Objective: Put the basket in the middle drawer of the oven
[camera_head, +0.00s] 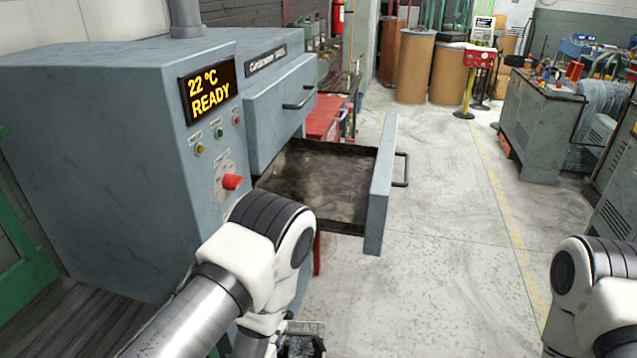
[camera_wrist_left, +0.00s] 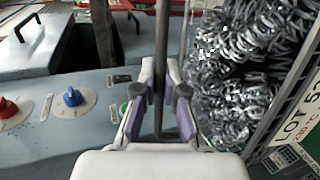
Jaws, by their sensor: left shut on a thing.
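The grey oven (camera_head: 110,150) stands at the left with its display reading 22 °C READY. A drawer below its closed top drawer (camera_head: 280,100) is pulled out; the open drawer (camera_head: 380,195) has a dark, empty-looking floor. The basket (camera_head: 305,327) shows only in part at the bottom of the head view, below the drawer. In the left wrist view the basket (camera_wrist_left: 265,125) is full of shiny coiled springs and carries a lot label. My left gripper (camera_wrist_left: 160,92) is shut on a thin dark bar, seemingly the basket's handle. My right gripper is out of view.
Oven knobs (camera_wrist_left: 72,97) lie close to the left gripper in the wrist view. The drawer front with its handle (camera_head: 405,170) juts into the aisle. The concrete floor (camera_head: 440,260) right of it is clear. A workbench (camera_head: 540,115) and brown drums (camera_head: 415,65) stand farther back.

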